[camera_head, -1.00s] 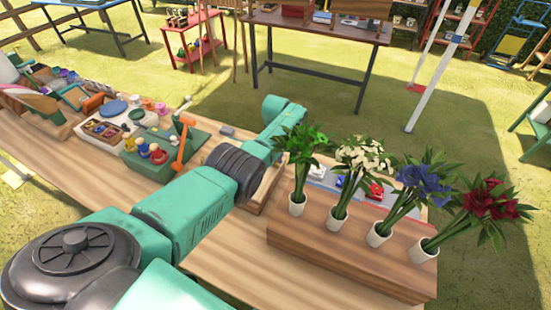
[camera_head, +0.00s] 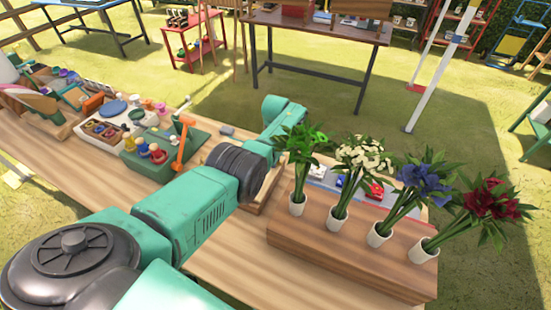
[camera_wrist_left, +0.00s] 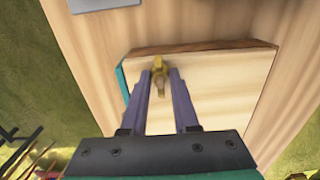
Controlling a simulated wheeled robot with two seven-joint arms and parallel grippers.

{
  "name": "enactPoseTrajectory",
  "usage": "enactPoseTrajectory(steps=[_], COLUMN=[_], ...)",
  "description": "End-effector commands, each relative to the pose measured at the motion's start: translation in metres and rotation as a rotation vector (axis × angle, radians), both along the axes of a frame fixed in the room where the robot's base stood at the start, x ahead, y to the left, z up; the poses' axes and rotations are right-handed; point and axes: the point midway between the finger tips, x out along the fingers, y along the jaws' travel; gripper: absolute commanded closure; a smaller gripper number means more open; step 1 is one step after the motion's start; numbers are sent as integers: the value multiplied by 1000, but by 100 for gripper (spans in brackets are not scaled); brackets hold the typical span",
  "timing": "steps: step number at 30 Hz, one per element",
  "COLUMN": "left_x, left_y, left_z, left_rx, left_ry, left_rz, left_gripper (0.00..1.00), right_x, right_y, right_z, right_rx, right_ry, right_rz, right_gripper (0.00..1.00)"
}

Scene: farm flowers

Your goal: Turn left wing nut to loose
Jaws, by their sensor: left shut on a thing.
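A yellow-brass wing nut (camera_wrist_left: 158,64) shows in the left wrist view, on a pale wooden board. My left gripper (camera_wrist_left: 163,80) has its two purple-grey fingers on either side of it and is shut on it. How far the nut is turned cannot be told. In the head view my left arm reaches across the table, and its gripper is hidden behind the arm and flowers. My right gripper is in neither view.
A wooden block (camera_head: 350,253) with several white vases of flowers stands right of my arm. A green tray (camera_head: 150,168) with an orange-handled tool (camera_head: 180,146) is on the left. Boxes and jars crowd the table's far left.

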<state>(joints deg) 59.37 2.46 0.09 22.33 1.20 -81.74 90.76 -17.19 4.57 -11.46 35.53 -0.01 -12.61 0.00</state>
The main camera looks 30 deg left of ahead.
Motion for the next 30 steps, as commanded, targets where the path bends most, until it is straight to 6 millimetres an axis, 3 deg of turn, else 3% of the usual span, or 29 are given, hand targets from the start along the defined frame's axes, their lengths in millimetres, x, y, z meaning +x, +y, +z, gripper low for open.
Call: enactPoseTrajectory(steps=[15,16,18,26,30], left_x=[2,2,2,1,1], left_y=[1,1,1,0,0], left_z=[2,2,2,1,10], left_rx=[2,2,2,1,1], left_ry=[-7,-7,-6,-2,-2], left_rz=[20,20,20,19,18], left_gripper=[100,60,42,42,42], right_x=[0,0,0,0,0], right_y=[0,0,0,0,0], right_z=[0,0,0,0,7], right_rx=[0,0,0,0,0], right_ry=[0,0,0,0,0], right_rz=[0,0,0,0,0], right_gripper=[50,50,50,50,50])
